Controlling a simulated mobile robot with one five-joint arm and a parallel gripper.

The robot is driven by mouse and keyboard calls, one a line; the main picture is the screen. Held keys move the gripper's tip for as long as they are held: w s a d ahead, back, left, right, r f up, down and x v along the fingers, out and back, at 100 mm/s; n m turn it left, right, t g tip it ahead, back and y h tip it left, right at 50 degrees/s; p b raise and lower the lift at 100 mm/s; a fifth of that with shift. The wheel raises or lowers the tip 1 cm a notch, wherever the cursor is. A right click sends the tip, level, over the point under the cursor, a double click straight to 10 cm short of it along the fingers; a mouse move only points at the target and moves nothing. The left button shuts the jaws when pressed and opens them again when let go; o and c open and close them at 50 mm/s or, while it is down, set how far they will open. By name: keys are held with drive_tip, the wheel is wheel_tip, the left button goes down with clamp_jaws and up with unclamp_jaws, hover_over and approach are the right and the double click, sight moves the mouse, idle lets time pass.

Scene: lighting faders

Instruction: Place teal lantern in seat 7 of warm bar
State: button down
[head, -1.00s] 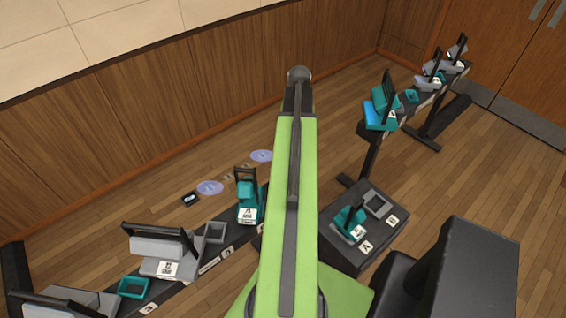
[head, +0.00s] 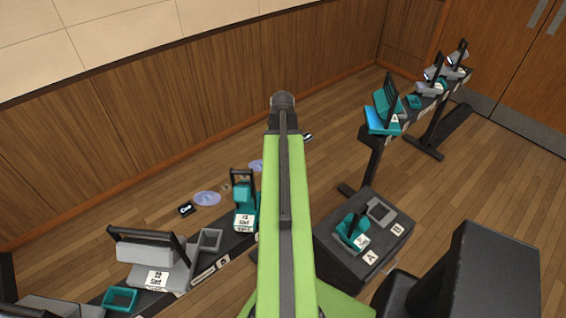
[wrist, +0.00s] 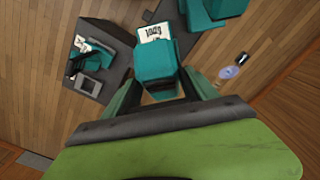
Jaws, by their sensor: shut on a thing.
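In the wrist view a teal lantern (wrist: 155,62) with a white label sits between the fingers of my gripper (wrist: 162,92), which is shut on it. In the head view my green arm hides the gripper and this lantern. The near bar (head: 196,287) runs along the lower left, with an empty teal seat frame (head: 120,298) and an empty grey one (head: 207,241). A far bar (head: 437,120) stands at the upper right, with a small teal seat frame (head: 413,102). I cannot read which bar is warm or which seat is 7.
Another teal lantern (head: 244,196) and a grey lantern (head: 150,250) stand on the near bar. A dark stand (head: 335,252) marked A and B holds a teal lantern (head: 352,231) beside an empty grey frame (head: 381,211). Discs (head: 207,198) and tags lie on the floor.

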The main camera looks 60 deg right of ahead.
drive_tip(key=shift+c, duration=1.2)
unclamp_jaws()
drive_tip(key=shift+r, duration=0.1)
drive_tip(key=shift+r, duration=0.1)
wheel_tip(320, 180, up, 12)
drive_tip(key=p, duration=1.2)
